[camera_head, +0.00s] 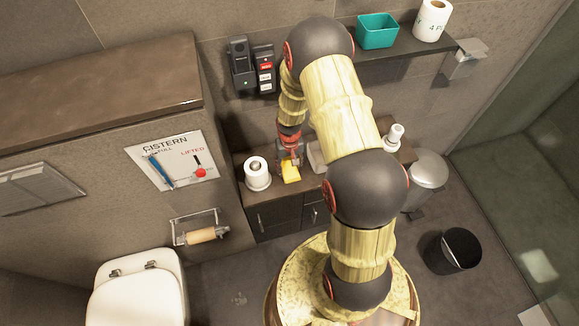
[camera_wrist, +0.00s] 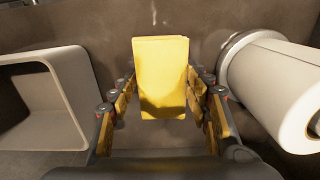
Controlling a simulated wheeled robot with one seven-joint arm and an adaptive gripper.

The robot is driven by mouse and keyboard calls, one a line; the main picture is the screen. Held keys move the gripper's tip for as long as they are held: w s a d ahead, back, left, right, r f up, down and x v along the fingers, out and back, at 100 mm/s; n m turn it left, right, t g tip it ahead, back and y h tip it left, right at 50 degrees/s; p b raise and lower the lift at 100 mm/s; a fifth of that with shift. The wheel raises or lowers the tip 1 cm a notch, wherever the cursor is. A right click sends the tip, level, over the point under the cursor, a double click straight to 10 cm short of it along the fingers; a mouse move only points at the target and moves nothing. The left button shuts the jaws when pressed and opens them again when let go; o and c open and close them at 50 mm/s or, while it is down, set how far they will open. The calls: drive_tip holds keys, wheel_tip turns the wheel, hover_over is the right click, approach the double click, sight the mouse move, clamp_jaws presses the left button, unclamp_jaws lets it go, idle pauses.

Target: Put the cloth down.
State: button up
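The yellow cloth (camera_wrist: 161,70) is a folded, block-like piece between the two fingers of my gripper (camera_wrist: 161,82) in the wrist view. The fingertips meet its left and right sides, and the gripper appears shut on it. In the head view the cloth (camera_head: 290,172) shows below my gripper (camera_head: 290,156), over the dark vanity counter (camera_head: 284,208), just right of a toilet roll. I cannot tell whether its underside touches the counter.
The toilet roll (camera_head: 256,173) stands close left of the cloth; it fills the right of the wrist view (camera_wrist: 280,80). A pale hollow container (camera_wrist: 45,100) is on the other side. A white bottle-like item (camera_head: 394,136) stands farther right. A shelf (camera_head: 400,43) holds a teal bin (camera_head: 377,32).

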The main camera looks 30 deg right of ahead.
drive_tip(key=o, duration=0.5)
drive_tip(key=shift+c, duration=0.2)
